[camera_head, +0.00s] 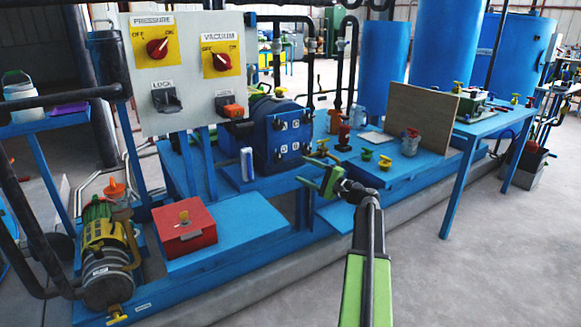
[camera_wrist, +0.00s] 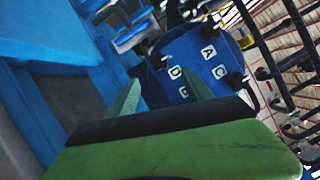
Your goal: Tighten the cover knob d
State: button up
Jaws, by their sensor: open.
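The blue autoclave cover (camera_head: 290,137) faces right-front in the head view, with small white labels too small to read and dark knobs around its edge. In the wrist view, the cover (camera_wrist: 200,62) shows labels A, B, C and D. Label D (camera_wrist: 175,72) is at its left, with a dark knob d (camera_wrist: 158,62) beside it. How tight the knob sits cannot be told. Knobs near A and C also show; the one near B is not clear. My green gripper (camera_head: 313,172) is open and empty, in front of the cover and apart from it. Its fingers also show in the wrist view (camera_wrist: 160,92).
A control panel (camera_head: 190,65) stands left of the autoclave. A red box (camera_head: 184,232) and a motor pump (camera_head: 106,262) are at lower left. The blue bench (camera_head: 375,172) at right carries small valves and a brown board (camera_head: 420,115). Grey floor at lower right is clear.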

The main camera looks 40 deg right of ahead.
jog(key=r+v, duration=0.1)
jog(key=v, duration=0.6)
jog(key=shift+f+b, duration=0.3)
jog(key=shift+f, duration=0.2)
jog(key=shift+s+d, duration=0.1)
